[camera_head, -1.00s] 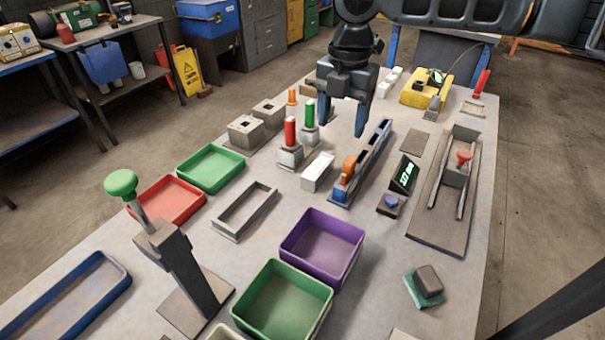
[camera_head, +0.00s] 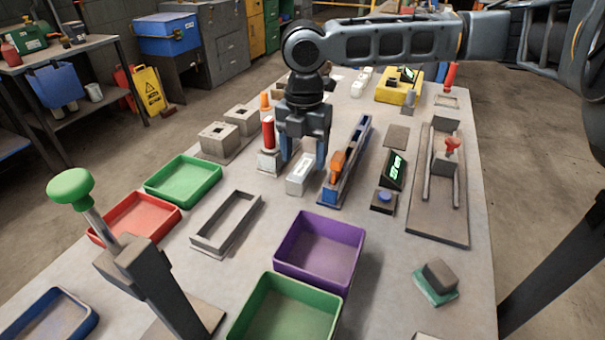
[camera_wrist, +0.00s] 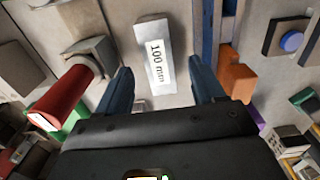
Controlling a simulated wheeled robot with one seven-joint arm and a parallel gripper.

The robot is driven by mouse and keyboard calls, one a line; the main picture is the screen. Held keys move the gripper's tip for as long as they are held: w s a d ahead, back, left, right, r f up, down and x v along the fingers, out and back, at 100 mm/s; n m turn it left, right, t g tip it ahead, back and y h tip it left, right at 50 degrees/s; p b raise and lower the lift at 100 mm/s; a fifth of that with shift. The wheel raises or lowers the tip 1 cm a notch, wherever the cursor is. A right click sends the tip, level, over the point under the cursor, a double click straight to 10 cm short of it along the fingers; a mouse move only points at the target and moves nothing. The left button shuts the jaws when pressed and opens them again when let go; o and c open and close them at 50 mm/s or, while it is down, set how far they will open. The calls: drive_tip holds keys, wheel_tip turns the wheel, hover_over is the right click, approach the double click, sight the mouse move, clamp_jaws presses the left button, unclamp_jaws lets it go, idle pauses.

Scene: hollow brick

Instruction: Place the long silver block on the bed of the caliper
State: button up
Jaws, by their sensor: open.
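The long silver block (camera_head: 301,175) lies flat on the table left of the blue rail. In the wrist view the silver block (camera_wrist: 153,50) carries a white "100 mm" label. My gripper (camera_head: 303,160) is open above it, with its blue fingertips on either side of the block in the picture. In the wrist view my gripper (camera_wrist: 160,75) shows a gap between each finger and the block. The caliper appears to be the blue rail (camera_head: 358,138) with an orange slider (camera_head: 338,164), just right of the block. My gripper partly hides the block's far end.
A red-handled post (camera_head: 268,134) stands close left of my gripper. A green display (camera_head: 395,170) and a blue button (camera_head: 384,199) sit right of the rail. A purple tray (camera_head: 320,247) is in front. A board with a red-knobbed slider (camera_head: 445,160) lies right.

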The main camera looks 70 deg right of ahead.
sight(303, 167)
wheel_tip(303, 167, down, 3)
drive_tip(key=shift+f, duration=0.15)
clamp_jaws()
idle(0.6)
